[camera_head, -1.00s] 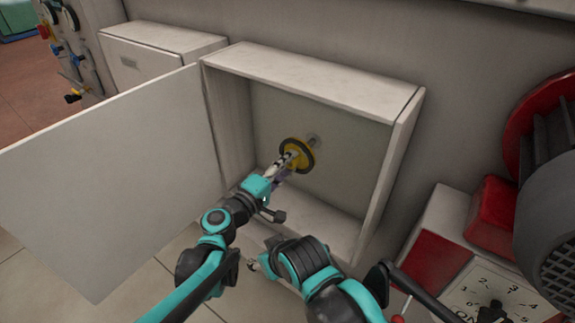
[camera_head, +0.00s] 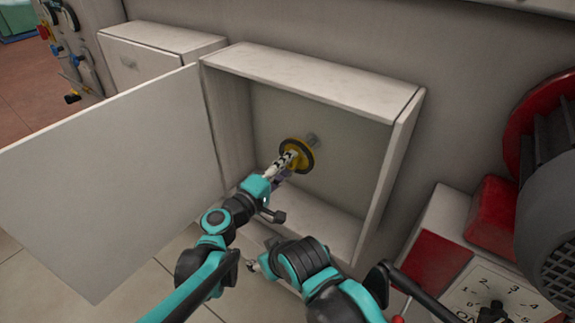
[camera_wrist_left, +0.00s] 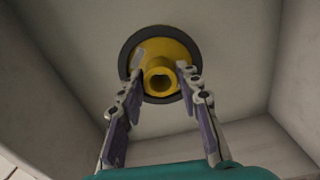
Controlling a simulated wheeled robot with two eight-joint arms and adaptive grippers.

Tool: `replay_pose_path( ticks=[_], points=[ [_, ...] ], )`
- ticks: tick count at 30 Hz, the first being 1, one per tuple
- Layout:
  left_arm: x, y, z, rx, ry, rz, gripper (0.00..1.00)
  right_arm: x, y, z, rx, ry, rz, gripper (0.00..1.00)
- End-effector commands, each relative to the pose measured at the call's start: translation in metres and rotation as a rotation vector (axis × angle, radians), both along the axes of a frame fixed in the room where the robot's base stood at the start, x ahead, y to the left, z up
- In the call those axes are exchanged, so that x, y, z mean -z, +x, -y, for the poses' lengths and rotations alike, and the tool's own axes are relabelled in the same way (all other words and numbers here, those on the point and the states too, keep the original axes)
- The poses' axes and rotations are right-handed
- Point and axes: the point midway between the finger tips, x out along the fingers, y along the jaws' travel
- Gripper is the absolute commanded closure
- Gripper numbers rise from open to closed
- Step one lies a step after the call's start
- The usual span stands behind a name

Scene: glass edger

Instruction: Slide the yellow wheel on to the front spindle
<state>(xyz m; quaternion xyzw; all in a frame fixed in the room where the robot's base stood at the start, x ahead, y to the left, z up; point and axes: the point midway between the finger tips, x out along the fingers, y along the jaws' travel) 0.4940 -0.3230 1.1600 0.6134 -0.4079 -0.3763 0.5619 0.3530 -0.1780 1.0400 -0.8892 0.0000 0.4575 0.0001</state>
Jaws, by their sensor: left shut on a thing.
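The yellow wheel (camera_head: 305,161) has a yellow hub and a dark rim. It is inside the open white box, in front of the back wall. My left gripper (camera_head: 289,160) is shut on its hub, with one finger on each side in the left wrist view (camera_wrist_left: 161,80). The wheel (camera_wrist_left: 160,50) faces that camera with its hub bore.
The white box (camera_head: 310,76) has raised walls around the wheel. Its open door (camera_head: 110,180) stands out to the left. A red and grey machine with a dial (camera_head: 490,300) is at the right. A closed box (camera_head: 155,50) is at the upper left.

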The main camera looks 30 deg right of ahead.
Motion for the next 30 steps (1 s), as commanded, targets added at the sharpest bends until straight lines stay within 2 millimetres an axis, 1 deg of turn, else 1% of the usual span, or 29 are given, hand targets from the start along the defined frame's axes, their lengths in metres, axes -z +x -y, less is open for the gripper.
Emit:
replay_pose_path(
  ticks=[5, 30],
  points=[
    [0.0, 0.001, 0.001, 0.0, 0.0, -0.001, 1.0, 0.0, 0.0, 0.0, 0.0, 0.0, 0.0, 0.45],
    [0.0, 0.009, 0.021, 0.001, 0.0, -0.001, 1.0, 0.002, 0.0, 0.0, 0.0, 0.0, 0.0, 0.45]
  ],
)
